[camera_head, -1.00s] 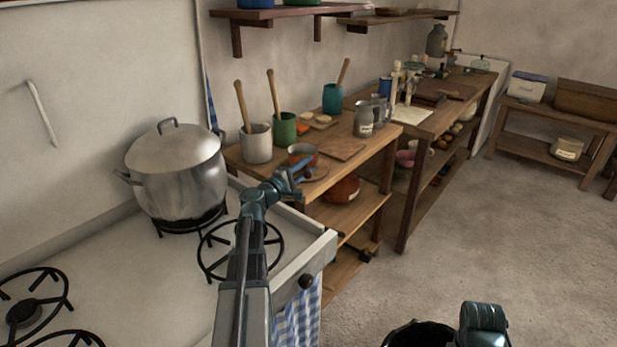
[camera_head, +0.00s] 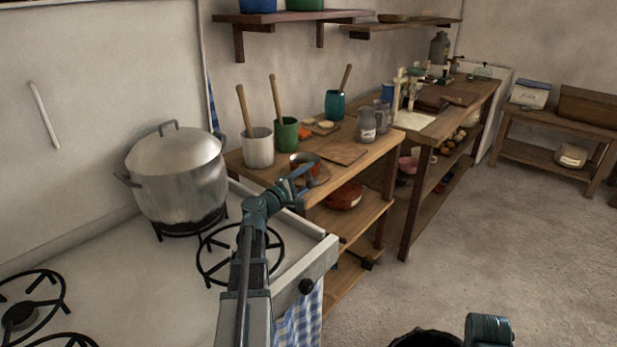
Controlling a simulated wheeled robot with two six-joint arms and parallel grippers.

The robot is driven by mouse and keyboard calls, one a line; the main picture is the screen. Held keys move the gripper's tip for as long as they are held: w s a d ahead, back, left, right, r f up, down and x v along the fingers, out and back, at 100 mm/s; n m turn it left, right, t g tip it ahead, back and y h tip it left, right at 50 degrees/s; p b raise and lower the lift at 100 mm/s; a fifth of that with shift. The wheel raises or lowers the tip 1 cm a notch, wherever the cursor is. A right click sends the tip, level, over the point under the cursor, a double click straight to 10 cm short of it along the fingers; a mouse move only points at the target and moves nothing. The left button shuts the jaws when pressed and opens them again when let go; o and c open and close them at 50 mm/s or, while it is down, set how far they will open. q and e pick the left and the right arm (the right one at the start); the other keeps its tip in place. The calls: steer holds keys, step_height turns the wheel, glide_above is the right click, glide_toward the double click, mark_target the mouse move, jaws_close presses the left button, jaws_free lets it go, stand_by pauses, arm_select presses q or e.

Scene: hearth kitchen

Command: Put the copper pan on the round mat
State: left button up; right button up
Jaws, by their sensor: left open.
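The small copper pan (camera_head: 305,159) is on the wooden counter just beyond the stove's right edge, with a dark rim and a reddish side. The brown round mat (camera_head: 321,177) shows partly beside it, to the lower right in the head view. My gripper hides parts of both, so I cannot tell whether the pan touches or overlaps the mat. My left gripper (camera_head: 305,174) is open, with its fingers at the near side of the pan. No grip on the pan shows. My right gripper is out of view; only a part of that arm shows at the bottom.
A large lidded pot (camera_head: 177,178) stands on the stove (camera_head: 150,275). A white crock (camera_head: 258,147) and green crock (camera_head: 286,133) hold utensils behind the pan. A cutting board (camera_head: 343,152) and grey jug (camera_head: 367,124) stand to the right. Open floor lies right of the counter.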

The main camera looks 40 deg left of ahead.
arm_select(q)
steer(key=s, duration=1.2)
steer(key=shift+a, duration=0.3)
